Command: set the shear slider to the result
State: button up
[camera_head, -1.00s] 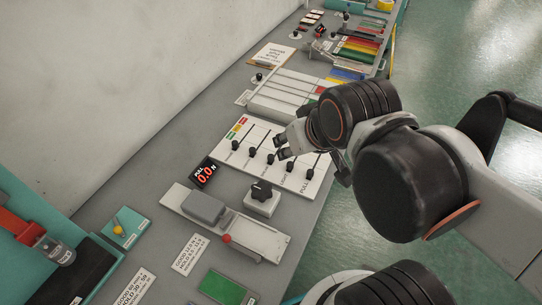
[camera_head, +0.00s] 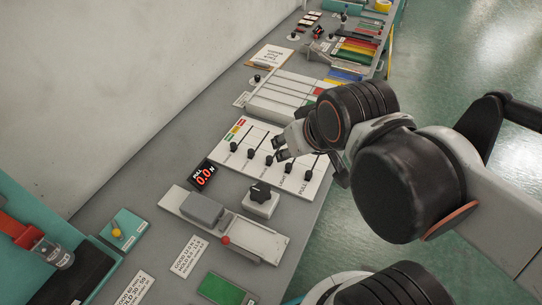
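A white slider panel (camera_head: 243,165) lies on the grey bench with several black-knobbed sliders in slots. One knob (camera_head: 250,154) sits left of my gripper, another knob (camera_head: 269,160) is close below its fingertips, and more knobs (camera_head: 289,168) stand to the right. The slider labels are too small to read surely, so I cannot tell which is shear; the rightmost label seems to begin with "PULL". My gripper (camera_head: 279,148) is over the panel with its two fingertips apart and nothing visible between them.
A grey fixture with a red knob (camera_head: 226,239) and a black rotary dial on a white box (camera_head: 260,200) stand in front of the panel. A white tray with long slots (camera_head: 285,100) lies behind it. Printed cards (camera_head: 188,256) lie on the bench.

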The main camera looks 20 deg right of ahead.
dwell(0.4)
jog(key=m+g+p, duration=0.2)
jog(key=g+p, duration=0.5)
jog(key=p, duration=0.1)
send_over(269, 157)
notch_tip(269, 157, down, 4)
jog(key=f, duration=0.1)
notch_tip(269, 157, down, 13)
jog(key=b, duration=0.4)
jog(key=shift+s+f, duration=0.1)
jog(key=shift+f, duration=0.05)
grip_shut()
